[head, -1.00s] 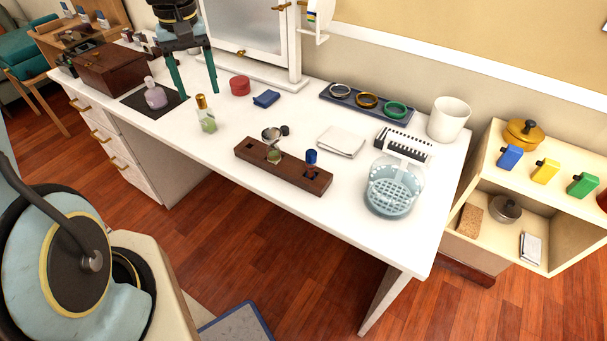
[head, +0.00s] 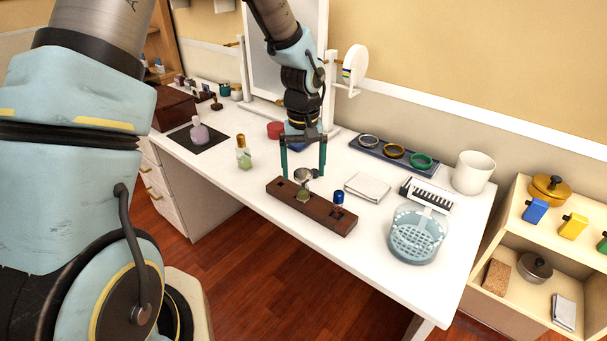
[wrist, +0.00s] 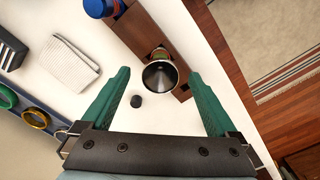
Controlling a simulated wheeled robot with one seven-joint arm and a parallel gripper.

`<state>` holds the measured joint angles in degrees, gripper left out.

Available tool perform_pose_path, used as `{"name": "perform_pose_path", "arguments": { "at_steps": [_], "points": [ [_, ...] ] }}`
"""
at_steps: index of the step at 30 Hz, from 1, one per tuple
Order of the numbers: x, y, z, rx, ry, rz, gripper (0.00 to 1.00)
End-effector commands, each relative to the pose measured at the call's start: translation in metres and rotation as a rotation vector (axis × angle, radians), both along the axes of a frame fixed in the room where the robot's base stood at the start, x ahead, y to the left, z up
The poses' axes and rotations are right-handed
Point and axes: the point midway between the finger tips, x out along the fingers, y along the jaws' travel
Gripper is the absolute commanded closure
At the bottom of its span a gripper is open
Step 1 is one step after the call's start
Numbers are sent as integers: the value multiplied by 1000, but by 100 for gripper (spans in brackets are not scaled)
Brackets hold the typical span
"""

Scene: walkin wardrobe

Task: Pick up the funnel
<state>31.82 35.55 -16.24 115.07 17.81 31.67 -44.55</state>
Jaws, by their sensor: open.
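The funnel (head: 302,174) is a small silver cone. It sits in the neck of a small bottle with greenish liquid (head: 303,195), which stands in a dark wooden rack (head: 325,218) on the white table. In the wrist view the funnel (wrist: 160,76) shows from above with its dark round mouth. My gripper (head: 304,170) is open, with its green fingers pointing down. In the wrist view its fingers lie on either side of the funnel, apart from it. The funnel's spout is hidden.
A blue-capped vial (head: 338,202) stands in the same rack. A small black cap (wrist: 136,101) lies near the left finger. A folded cloth (head: 367,187), a glass container with a perforated insert (head: 416,236) and a bracelet tray (head: 376,158) lie to the right. A perfume bottle (head: 243,152) stands left.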

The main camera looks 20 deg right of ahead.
Motion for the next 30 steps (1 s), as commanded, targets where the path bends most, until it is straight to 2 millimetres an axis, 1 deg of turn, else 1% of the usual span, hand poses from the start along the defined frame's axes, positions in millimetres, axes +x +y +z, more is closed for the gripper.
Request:
{"name": "perform_pose_path", "arguments": {
  "at_steps": [3, 6, 9, 15, 30],
  "points": [
    [0, 0, -15, 2, 4, -1, 6],
    [0, 0, -25, 2, 2, -2, 6],
    [0, 0, -29, 0, 1, 0, 6],
    [1, 0, -29, 0, 0, 0, 7],
    [1, 0, -29, 0, 0, 0, 63]
  ]
}}
